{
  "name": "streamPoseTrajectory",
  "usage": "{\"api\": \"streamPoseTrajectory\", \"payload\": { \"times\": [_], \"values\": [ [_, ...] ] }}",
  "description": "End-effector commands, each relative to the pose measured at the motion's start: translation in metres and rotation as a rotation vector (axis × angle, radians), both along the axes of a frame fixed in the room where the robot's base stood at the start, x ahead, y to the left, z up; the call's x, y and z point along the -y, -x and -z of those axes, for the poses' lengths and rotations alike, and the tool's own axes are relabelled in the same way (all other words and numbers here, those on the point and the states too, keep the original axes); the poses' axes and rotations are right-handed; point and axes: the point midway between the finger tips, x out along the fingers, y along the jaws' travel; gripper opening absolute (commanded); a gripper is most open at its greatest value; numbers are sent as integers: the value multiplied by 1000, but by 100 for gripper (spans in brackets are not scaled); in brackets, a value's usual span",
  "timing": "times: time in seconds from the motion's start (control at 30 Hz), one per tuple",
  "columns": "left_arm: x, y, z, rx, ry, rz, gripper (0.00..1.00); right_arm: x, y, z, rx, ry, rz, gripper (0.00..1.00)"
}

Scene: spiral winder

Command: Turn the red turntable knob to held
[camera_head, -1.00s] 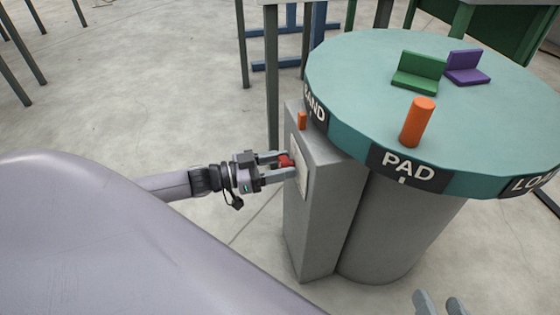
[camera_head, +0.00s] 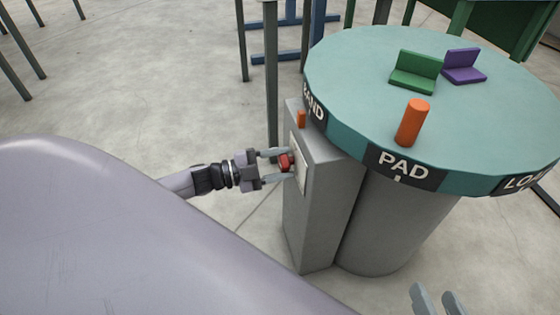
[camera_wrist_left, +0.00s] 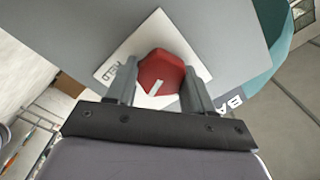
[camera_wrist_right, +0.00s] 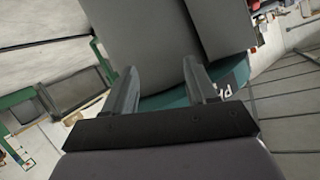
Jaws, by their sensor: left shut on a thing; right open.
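The red knob (camera_wrist_left: 161,72) sits on a white plate (camera_wrist_left: 152,32) on the side of a grey box (camera_head: 325,205). My left gripper (camera_head: 288,165) is shut on the red knob, one finger on each side; the knob also shows in the head view (camera_head: 285,161). The white pointer mark on the knob slants toward the lower left in the left wrist view. A word reading HELD stands on the left part of the plate; any other label is hidden. My right gripper (camera_head: 440,300) is open and empty at the bottom of the head view.
A teal turntable (camera_head: 350,70) on a grey drum stands right beside the box. It carries an orange peg (camera_head: 413,122), a green bracket (camera_head: 415,75) and a purple bracket (camera_head: 464,68). A small orange post (camera_head: 301,119) tops the box.

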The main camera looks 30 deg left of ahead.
Motion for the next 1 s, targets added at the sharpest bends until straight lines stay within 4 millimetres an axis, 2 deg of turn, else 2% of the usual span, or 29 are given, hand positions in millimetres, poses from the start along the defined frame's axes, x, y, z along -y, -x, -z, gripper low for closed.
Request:
{"api": "streamPoseTrajectory", "payload": {
  "times": [0.6, 1.0],
  "values": [
    [1, 2, 4, 374, -437, 2, 22, -9, -1, 2, 2, -47, -20, 57],
    [1, 1, 5, 535, -628, 2, 22, -11, -5, -2, 29, -56, -24, 57]
  ]
}}
